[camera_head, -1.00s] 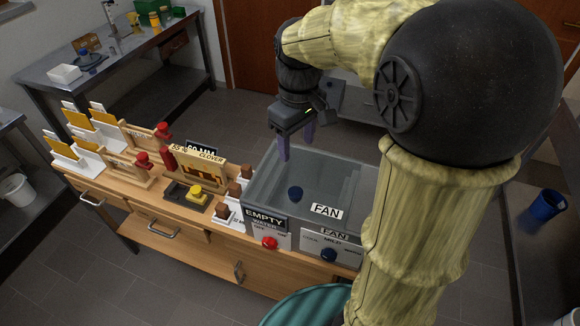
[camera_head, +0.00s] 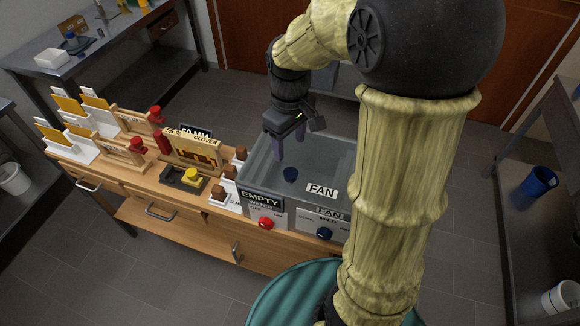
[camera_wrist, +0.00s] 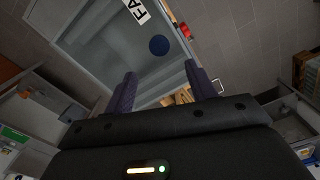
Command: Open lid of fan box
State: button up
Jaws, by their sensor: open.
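The fan box (camera_head: 262,180) is a clear, grey-tinted box at the right end of the wooden bench, with a FAN label (camera_head: 322,191) near its front edge. A dark blue knob (camera_head: 291,174) shows on its top, and as a blue disc (camera_wrist: 159,45) in the wrist view. My gripper (camera_head: 290,152) is above the back left part of the box, fingers pointing down, open and empty. In the wrist view its two purple fingers (camera_wrist: 160,92) are apart, with the knob beyond them. I cannot tell whether the fingertips touch the box.
A red button (camera_head: 265,223) and a dark blue button (camera_head: 324,233) are on the front panels, under EMPTY and FAN signs. Wooden blocks and a yellow-knobbed black base (camera_head: 184,178) stand left of the box. A teal round surface (camera_head: 290,292) is in front.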

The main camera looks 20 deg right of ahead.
aim_at(290, 173)
notch_tip(290, 173, down, 10)
jog(key=shift+d+f+p, duration=0.1)
jog(key=shift+p, duration=0.3)
jog(key=shift+s, duration=0.1)
grip_shut()
